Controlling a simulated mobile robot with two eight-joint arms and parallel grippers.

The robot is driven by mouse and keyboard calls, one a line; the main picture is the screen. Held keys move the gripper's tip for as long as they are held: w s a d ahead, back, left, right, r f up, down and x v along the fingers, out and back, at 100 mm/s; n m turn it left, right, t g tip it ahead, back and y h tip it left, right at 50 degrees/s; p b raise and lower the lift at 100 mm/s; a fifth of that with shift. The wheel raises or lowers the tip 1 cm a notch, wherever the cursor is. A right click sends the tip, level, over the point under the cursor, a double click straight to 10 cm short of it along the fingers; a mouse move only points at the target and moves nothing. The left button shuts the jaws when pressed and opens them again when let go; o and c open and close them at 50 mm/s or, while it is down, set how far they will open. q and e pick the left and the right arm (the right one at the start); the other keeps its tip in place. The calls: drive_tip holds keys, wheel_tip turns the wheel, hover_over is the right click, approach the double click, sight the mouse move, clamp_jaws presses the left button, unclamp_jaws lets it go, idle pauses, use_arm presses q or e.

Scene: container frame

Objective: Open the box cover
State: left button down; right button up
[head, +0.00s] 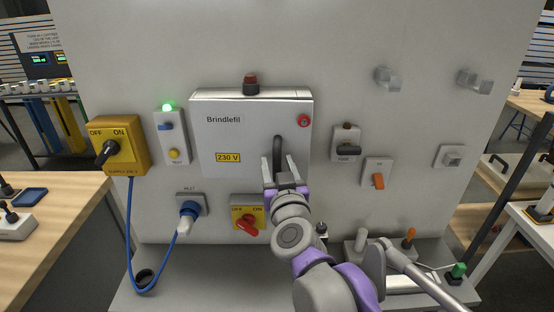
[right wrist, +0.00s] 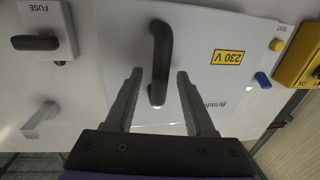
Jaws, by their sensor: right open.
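The white box cover (head: 235,135) is on the upright panel, closed, marked "Brindlefil" and "230 V". Its dark handle (head: 277,150) is near the cover's right side. My right gripper (head: 280,163) is in front of the cover, at the lower part of the handle. In the right wrist view the handle (right wrist: 161,60) lies between the two open fingers (right wrist: 156,88), with a gap on both sides. The cover (right wrist: 205,90) shows behind it. My left gripper is not in view.
A FUSE switch (head: 347,145) and an orange switch (head: 378,180) are right of the box. A yellow rotary switch (head: 118,147) and a button unit (head: 172,140) are left. A red-handled switch (head: 247,220) is below.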

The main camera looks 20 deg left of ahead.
drive_tip(key=shift+w+a, duration=0.2)
drive_tip(key=shift+w, duration=0.35)
clamp_jaws()
idle(1.1)
